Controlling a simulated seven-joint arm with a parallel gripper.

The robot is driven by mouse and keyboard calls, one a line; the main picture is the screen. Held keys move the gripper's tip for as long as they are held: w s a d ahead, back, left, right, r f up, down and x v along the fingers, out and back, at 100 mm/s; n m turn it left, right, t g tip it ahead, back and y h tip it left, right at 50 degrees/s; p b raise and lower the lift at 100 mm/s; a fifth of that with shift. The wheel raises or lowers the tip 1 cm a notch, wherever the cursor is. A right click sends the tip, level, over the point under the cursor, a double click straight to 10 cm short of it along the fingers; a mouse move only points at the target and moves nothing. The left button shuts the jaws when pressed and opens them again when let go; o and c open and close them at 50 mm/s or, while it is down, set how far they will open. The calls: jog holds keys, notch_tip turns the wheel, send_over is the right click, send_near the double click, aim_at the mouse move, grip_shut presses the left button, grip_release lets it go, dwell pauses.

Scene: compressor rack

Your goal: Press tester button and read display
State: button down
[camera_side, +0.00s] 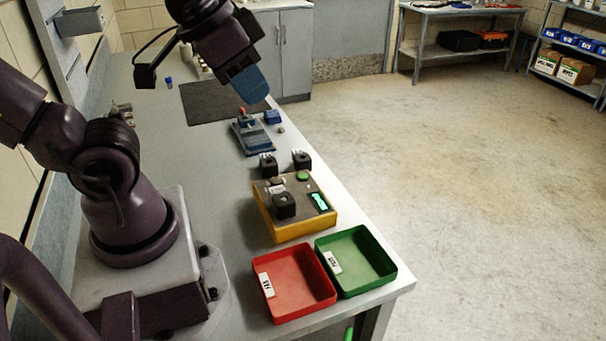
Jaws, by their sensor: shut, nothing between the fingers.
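The tester (290,220) is a yellow box with a grey top on the bench, right of my arm's base. A green button (302,176) sits at its back edge. A small display (320,202) on its right side is lit green, but its text is too small to read. A black block-shaped part (284,206) sits on the front of the tester top. My gripper (256,97) is shut and empty, above the bench behind the tester, well apart from the button. Its fingers show as a blue block, and fine detail is hard to see.
A red tray (304,308) and a green tray (376,282) stand in front of the tester at the bench edge. Two black parts (268,166) (301,160) stand just behind it. A blue-grey fixture (250,138) and a dark mat (205,112) lie farther back.

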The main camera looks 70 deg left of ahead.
jog(key=shift+a, duration=0.1)
dwell(0.8)
jog(key=w+a+f+n+g+y, duration=0.2)
jog(key=w+a+f+g, duration=0.1)
jog(key=a+f, duration=0.4)
jog(key=m+t+h, duration=0.1)
jog(key=m+t, duration=0.6)
jog(key=m, duration=0.3)
send_over(303, 177)
notch_tip(303, 177, down, 12)
jog(key=shift+f, duration=0.15)
jog(key=shift+f, duration=0.1)
jog(key=shift+a+f, duration=0.1)
jog(key=shift+f, duration=4.2)
jog(key=shift+f, duration=0.1)
